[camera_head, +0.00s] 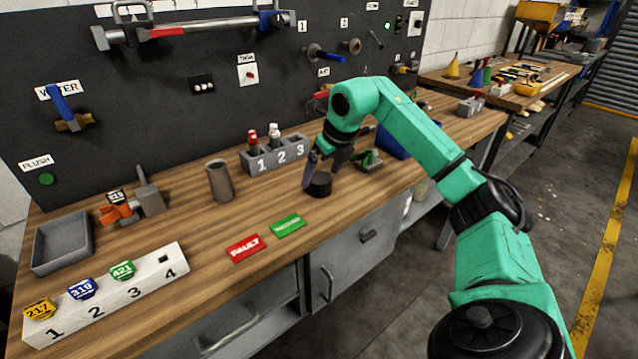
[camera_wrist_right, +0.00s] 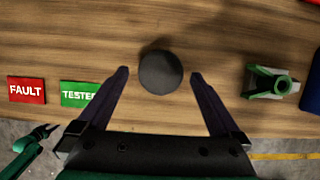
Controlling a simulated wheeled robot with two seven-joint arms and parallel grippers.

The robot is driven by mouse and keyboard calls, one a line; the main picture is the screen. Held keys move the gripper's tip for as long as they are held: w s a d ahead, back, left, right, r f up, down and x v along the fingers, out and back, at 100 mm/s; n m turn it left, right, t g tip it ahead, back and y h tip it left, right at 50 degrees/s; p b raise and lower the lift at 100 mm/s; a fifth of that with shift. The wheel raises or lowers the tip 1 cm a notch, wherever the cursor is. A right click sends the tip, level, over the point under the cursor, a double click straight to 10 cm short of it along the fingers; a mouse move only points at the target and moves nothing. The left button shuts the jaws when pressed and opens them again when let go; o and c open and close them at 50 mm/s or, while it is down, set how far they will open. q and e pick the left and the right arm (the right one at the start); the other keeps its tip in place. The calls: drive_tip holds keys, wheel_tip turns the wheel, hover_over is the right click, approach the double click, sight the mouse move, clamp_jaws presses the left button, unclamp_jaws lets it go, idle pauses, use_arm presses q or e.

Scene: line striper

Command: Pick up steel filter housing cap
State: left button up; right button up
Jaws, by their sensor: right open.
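The steel filter housing cap appears to be the dark round piece (camera_head: 320,187) lying on the wooden bench, right of the grey cup. In the right wrist view the dark round piece (camera_wrist_right: 160,73) sits just beyond and between the fingertips. My right gripper (camera_head: 322,168) is directly above and beside it, pointing down. In the right wrist view my right gripper (camera_wrist_right: 158,73) is open, one finger on each side of the cap with gaps, holding nothing.
A red FAULT tag (camera_head: 245,248) and green tag (camera_head: 288,226) lie in front. A grey cup (camera_head: 219,181) and numbered grey rack (camera_head: 273,155) stand left. A green-and-grey piece (camera_wrist_right: 264,82) lies right of the cap. A white numbered block (camera_head: 108,298) is at the near left.

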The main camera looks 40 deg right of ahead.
sight(321, 178)
drive_tip(key=x, duration=0.3)
drive_tip(key=shift+d+f, duration=0.1)
drive_tip(key=shift+f, duration=0.05)
drive_tip(key=c, duration=1.3)
